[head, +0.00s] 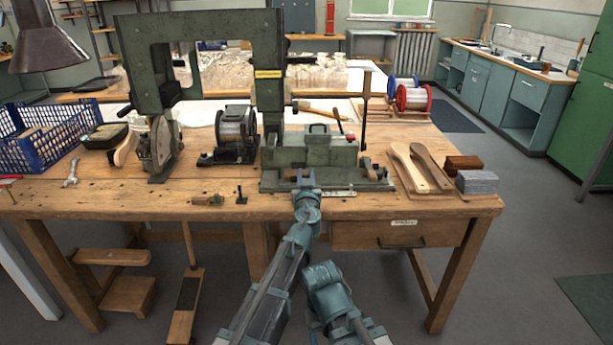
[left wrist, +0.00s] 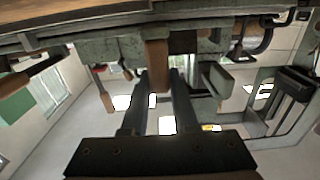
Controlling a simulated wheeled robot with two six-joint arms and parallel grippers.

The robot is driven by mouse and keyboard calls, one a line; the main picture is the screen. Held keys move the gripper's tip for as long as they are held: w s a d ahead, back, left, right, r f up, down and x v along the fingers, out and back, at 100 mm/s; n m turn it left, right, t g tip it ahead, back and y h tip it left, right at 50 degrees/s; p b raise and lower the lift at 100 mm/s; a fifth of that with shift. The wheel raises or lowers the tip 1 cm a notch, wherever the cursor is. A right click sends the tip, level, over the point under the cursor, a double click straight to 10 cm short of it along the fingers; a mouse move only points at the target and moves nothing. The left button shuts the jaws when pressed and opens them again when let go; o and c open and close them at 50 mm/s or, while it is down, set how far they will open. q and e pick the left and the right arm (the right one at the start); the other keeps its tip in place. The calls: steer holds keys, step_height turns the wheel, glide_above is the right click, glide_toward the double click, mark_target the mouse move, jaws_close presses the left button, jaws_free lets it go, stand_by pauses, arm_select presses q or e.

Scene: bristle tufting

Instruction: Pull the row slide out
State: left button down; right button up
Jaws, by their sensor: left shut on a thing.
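The green tufting machine (head: 268,100) stands on the wooden bench, with a boxy green slide block (head: 310,152) low at its front. My left gripper (head: 305,184) reaches the front edge of this block. In the left wrist view a brown wooden handle (left wrist: 157,66) hangs from the green machine body (left wrist: 120,48). The fingers of my left gripper (left wrist: 160,82) are at either side of this handle, shut on it. In the head view the handle is hidden by the gripper. My right arm is low in the head view, and its gripper does not show.
Wooden brush blanks (head: 422,165) and grey bristle bundles (head: 477,182) lie at the bench's right. A wire spool (head: 235,126) and a blue crate (head: 45,140) stand to the left.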

arm_select(q)
steer(key=shift+d, duration=0.3)
steer(key=c, duration=0.7)
jaws_free()
steer(key=shift+s, duration=0.1)
steer(key=shift+s, duration=0.25)
steer(key=s, duration=0.6)
steer(key=shift+s, duration=0.45)
arm_select(e)
steer(key=shift+s+d, duration=0.75)
steer(key=shift+s, duration=0.15)
